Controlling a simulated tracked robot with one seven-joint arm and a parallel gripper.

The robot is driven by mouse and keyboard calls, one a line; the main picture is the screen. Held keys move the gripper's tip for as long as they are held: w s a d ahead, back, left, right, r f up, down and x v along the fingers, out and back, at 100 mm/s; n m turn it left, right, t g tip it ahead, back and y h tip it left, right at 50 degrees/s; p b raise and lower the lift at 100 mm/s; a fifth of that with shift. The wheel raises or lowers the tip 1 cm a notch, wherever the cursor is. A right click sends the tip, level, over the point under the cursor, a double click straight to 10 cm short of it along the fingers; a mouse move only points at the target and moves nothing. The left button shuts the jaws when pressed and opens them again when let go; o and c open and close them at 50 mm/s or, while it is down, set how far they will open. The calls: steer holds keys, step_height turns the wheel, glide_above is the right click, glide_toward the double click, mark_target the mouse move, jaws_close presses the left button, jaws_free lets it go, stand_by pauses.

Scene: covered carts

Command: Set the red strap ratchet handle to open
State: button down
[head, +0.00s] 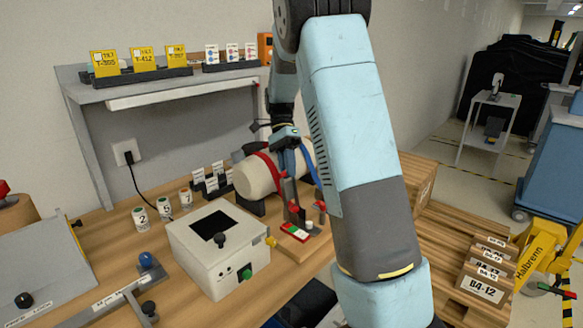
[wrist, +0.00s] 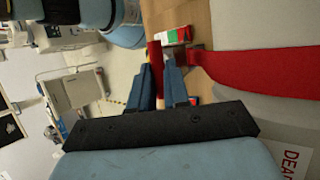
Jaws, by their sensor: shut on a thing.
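The pale roll (head: 257,176) lies on its side on the workbench, with a red strap (head: 268,165) around it and a blue strap (head: 311,165) farther right. In the wrist view the red strap (wrist: 260,70) runs to the right from the ratchet. My gripper (head: 288,172) is beside the roll, partly behind my own arm in the head view. In the wrist view my gripper (wrist: 160,70) has its two blue fingers closed around the red ratchet handle (wrist: 155,55). The handle's exact angle cannot be told.
A red, green and white label (head: 295,232) lies on the wooden base beside the roll. A white box (head: 218,245) with a black knob stands in front of it. Small numbered cups (head: 163,207) stand to the left. A wooden pallet (head: 450,245) is at right.

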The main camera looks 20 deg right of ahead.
steer(key=c, duration=1.4)
jaws_free()
steer(key=shift+f, duration=0.4)
steer(key=shift+r, duration=0.15)
steer(key=v, duration=1.3)
steer(key=shift+w+a+r, duration=0.1)
steer(key=shift+w+r, duration=0.1)
steer(key=shift+w, duration=0.2)
